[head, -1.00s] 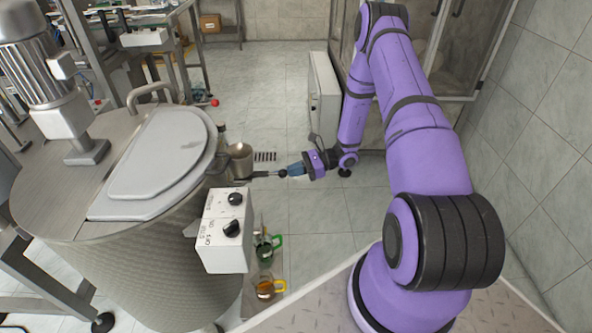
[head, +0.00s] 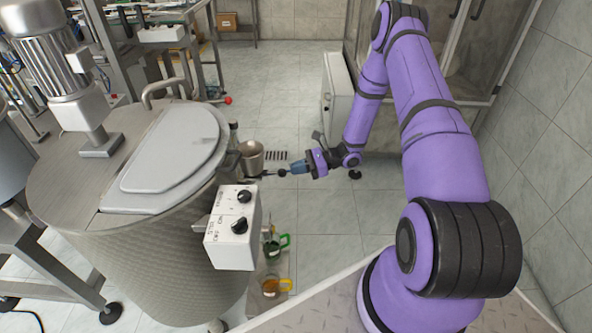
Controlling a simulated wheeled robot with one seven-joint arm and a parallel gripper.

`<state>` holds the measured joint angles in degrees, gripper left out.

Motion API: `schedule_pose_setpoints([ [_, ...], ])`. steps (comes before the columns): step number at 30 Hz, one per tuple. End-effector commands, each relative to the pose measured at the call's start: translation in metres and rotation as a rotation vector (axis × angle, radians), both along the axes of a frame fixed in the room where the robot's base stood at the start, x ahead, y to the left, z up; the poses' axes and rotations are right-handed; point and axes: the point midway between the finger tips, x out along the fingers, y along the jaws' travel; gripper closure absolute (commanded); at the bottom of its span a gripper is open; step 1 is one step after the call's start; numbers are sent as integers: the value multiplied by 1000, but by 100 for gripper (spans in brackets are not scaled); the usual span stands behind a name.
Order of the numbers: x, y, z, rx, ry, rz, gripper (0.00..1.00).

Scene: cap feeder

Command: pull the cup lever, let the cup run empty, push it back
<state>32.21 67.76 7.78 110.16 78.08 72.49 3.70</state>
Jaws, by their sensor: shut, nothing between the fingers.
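The feeder's metal cup (head: 252,157) sits at the right side of the big steel vessel (head: 150,240) in the head view. A short dark lever with a black ball knob (head: 283,172) sticks out to the right just below it. My gripper (head: 290,170) is shut and empty, with its fingertips close to the knob; I cannot tell whether they touch. The cup looks about upright, and its contents are too small to make out.
A white control box (head: 232,228) with two black knobs hangs on the vessel's front. Below it are a green-handled jug (head: 276,244) and an orange-handled one (head: 275,287). A grey cabinet (head: 335,95) stands behind my arm. Tiled floor is free right of the jugs.

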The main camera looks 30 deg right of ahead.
Motion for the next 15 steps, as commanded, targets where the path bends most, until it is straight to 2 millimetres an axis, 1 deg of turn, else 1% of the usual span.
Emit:
schedule_pose_setpoints([
  [1,-2,-8,2,-2,0,-3,100],
  [3,-4,-16,4,-4,0,-1,100],
  [9,-18,-58,11,-5,2,-3,100],
  [15,-29,-89,18,-5,1,-2,100],
])
